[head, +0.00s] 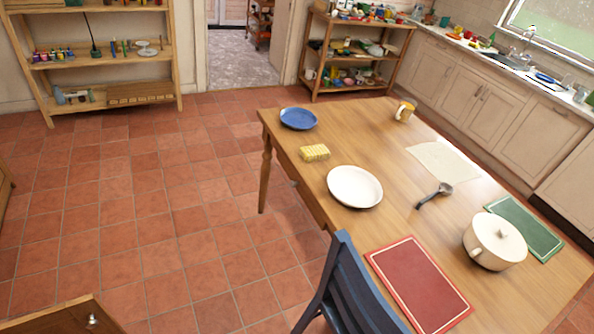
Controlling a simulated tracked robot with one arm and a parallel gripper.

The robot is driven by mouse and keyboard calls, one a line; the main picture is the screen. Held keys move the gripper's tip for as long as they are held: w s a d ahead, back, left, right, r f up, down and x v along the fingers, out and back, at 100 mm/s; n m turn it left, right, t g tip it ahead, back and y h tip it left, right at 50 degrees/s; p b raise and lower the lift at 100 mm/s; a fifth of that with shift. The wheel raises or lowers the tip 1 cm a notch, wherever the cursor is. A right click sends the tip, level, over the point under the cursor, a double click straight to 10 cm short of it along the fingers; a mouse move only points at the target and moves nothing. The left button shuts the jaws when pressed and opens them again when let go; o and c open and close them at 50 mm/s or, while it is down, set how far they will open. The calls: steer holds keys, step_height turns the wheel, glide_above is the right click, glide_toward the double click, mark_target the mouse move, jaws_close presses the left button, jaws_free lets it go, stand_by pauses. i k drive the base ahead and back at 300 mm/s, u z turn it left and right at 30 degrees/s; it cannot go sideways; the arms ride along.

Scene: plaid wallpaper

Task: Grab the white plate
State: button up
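The white plate (354,187) is round and lies flat on the wooden table (390,150), near the table's left edge. It looks empty. A yellow patterned block (315,152) lies up and left of it, and a blue plate (298,118) lies farther off at the table's far left corner. A dark ladle or spoon (433,196) lies to its right. My gripper does not show in the head view.
A blue chair (350,290) stands at the table's near left side, below the plate. A red mat (418,284), white pot (494,241), green mat (526,229), cream cloth (443,161) and mug (404,111) are on the table. Tiled floor (150,215) at left is open.

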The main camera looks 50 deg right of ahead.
mark_target(354, 187)
steer(key=u, duration=0.85)
steer(key=i, duration=1.8)
steer(key=z, duration=3.3)
steer(key=i, duration=1.05)
steer(key=u, duration=0.05)
